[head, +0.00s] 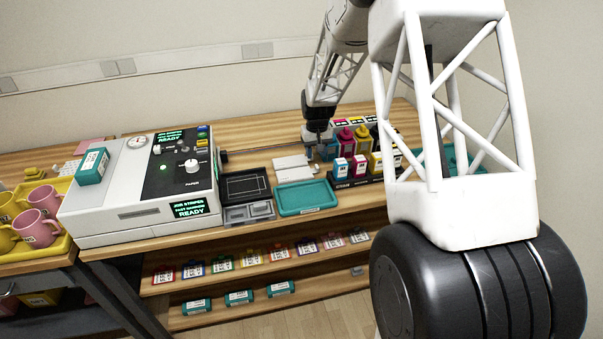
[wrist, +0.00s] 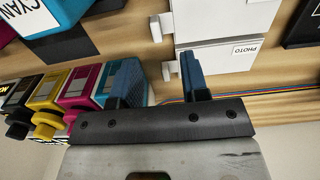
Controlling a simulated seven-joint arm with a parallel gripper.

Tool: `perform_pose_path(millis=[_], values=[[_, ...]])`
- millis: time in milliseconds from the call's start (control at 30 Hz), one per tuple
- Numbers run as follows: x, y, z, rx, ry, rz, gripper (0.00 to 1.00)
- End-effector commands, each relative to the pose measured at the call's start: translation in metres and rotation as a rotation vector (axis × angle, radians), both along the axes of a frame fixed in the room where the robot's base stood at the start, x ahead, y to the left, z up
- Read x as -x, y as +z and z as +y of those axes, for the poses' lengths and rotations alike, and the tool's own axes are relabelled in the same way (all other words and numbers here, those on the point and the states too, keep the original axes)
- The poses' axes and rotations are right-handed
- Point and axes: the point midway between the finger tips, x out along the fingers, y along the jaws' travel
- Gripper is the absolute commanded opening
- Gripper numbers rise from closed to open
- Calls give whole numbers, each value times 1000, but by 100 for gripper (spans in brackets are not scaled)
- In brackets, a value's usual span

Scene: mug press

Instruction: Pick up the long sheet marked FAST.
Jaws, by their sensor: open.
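Two white sheets lie close together on the wooden bench. In the wrist view, the sheet nearer my gripper (wrist: 157,75) bears the label PHOTO (wrist: 215,58). The other white sheet (wrist: 220,18) lies beyond it with no label showing. In the head view the white sheets (head: 291,162) are between the black tray and the ink bottles, their markings unreadable. I cannot read FAST on any sheet. My gripper (head: 318,143) is above the bench behind them. Its blue fingers are apart; one finger is by the PHOTO sheet's edge, with nothing visibly held between them.
A teal tray (head: 309,209) stands in front of the sheets, and a black tray (head: 244,184) is left of them. A white printer (head: 125,212) stands farther left. Ink cartridges, including a magenta one (wrist: 85,90), crowd beside my gripper. Coloured cables (wrist: 265,92) run behind.

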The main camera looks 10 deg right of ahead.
Motion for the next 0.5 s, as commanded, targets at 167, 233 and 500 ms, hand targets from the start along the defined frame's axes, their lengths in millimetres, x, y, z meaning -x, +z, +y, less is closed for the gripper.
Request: perform_pose_path(millis=[167, 233, 500], values=[[0, 0, 0, 0, 0, 0, 42], [0, -1, 0, 0, 0, 0, 42], [3, -24, -1, 0, 0, 1, 42]])
